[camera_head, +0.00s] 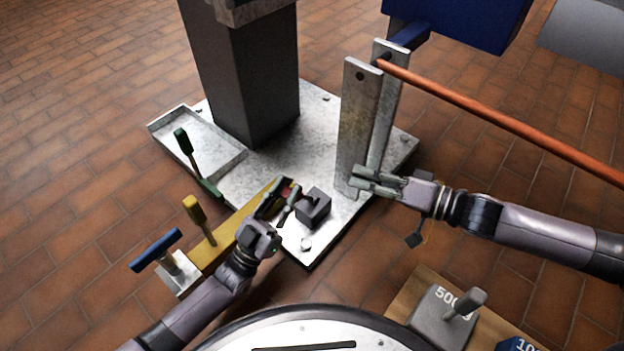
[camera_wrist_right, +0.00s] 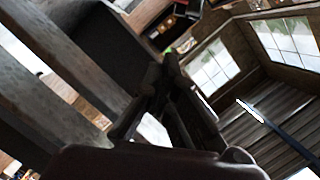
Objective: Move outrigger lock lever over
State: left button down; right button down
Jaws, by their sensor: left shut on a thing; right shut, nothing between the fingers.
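A yellow outrigger beam (camera_head: 232,235) runs out from the grey base plate (camera_head: 322,236) toward the lower left in the head view. A dark block (camera_head: 314,207) sits on the plate beside the beam's inner end, with a short arm reaching left from it. My left gripper (camera_head: 282,191) is shut on a small red part there, apparently the lock lever's handle; the fingers hide most of it. A yellow-handled lever (camera_head: 196,210) stands on the beam. My right gripper (camera_head: 364,181) is shut and empty beside the foot of two upright metal plates (camera_head: 357,120).
A blue T-handle (camera_head: 156,250) stands at the beam's outer end. A green-handled lever (camera_head: 184,142) stands by a shallow tray (camera_head: 161,125). A dark mast (camera_head: 243,80) rises behind. An orange bar (camera_head: 490,117) crosses at right. Weights, including a grey one (camera_head: 443,318), sit lower right.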

aim_at(301, 196)
jog(key=w+a+f, duration=0.2)
jog(key=a+f, duration=0.1)
jog(key=a, duration=0.7)
jog(key=shift+w+f, duration=0.2)
jog(key=shift+w, duration=0.15)
pick_arm(q)
jog(key=shift+d, duration=0.15)
pick_arm(e)
jog(key=shift+s+a+f, duration=0.45)
jog(key=shift+s+a, duration=0.1)
jog(key=shift+s, duration=0.1)
pick_arm(q)
jog(key=c, duration=1.8)
grip_release()
jog(key=shift+c, duration=0.2)
jog(key=o, duration=0.4)
pick_arm(e)
jog(key=shift+w, duration=0.15)
pick_arm(q)
jog(key=shift+s+a+f, duration=0.1)
jog(key=shift+a, duration=0.1)
pick_arm(e)
jog(key=shift+d, duration=0.1)
